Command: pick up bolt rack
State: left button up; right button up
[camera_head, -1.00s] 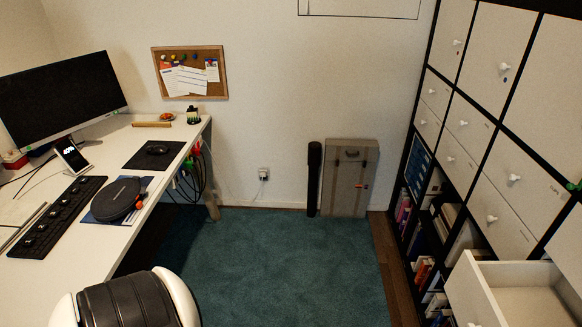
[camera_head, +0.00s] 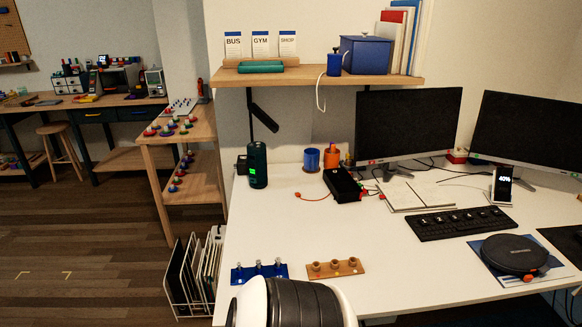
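A small blue rack (camera_head: 259,274) with several upright metal bolts stands at the front left edge of the white desk (camera_head: 395,265). Just right of it, a wooden rack (camera_head: 336,270) holds several brown, round-topped pieces. The two racks are apart. Neither of my grippers shows in the view, so nothing is seen touching either rack.
Behind the racks are a dark green device (camera_head: 257,165), a black box (camera_head: 343,184), blue (camera_head: 311,158) and orange cups and a keyboard (camera_head: 461,222). A wooden shelf (camera_head: 318,79) hangs above. A file rack (camera_head: 189,275) stands on the floor left of the desk.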

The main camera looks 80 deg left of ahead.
aim_at(335, 268)
jog(key=u, duration=2.3)
jog(key=l+u, duration=0.1)
jog(key=i+l, duration=0.05)
